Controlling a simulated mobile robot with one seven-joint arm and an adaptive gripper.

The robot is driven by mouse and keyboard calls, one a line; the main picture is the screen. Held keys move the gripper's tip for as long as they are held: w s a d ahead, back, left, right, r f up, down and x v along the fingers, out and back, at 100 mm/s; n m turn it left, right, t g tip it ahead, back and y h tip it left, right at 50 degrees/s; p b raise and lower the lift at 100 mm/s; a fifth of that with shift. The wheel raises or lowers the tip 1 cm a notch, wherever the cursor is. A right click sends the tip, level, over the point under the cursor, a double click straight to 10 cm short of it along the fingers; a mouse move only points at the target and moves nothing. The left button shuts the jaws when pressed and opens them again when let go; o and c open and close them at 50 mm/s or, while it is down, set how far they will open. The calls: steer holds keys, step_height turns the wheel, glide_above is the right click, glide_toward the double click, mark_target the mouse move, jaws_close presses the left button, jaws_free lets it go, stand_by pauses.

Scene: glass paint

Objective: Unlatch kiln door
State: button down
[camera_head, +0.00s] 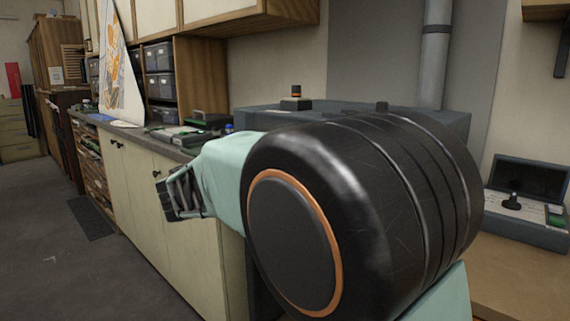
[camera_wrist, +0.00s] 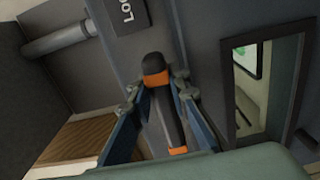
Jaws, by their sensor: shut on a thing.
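The latch handle (camera_wrist: 166,120) is a black bar with orange ends, seen in the wrist view in front of the grey kiln front (camera_wrist: 200,40). My gripper (camera_wrist: 156,84) is shut on the handle, with one finger on each side of it. The orange far end sticks out past the fingertips. The kiln (camera_head: 345,113) shows in the head view as a grey box top behind my arm. My arm hides most of its front and the latch there.
A dark-framed window or opening (camera_wrist: 262,90) is right of the handle. Left of my arm are a counter (camera_head: 170,152) and cabinets. A grey case (camera_head: 527,205) stands open on a wooden surface at right.

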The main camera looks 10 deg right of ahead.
steer(key=shift+f, duration=0.1)
steer(key=c, duration=1.8)
jaws_free()
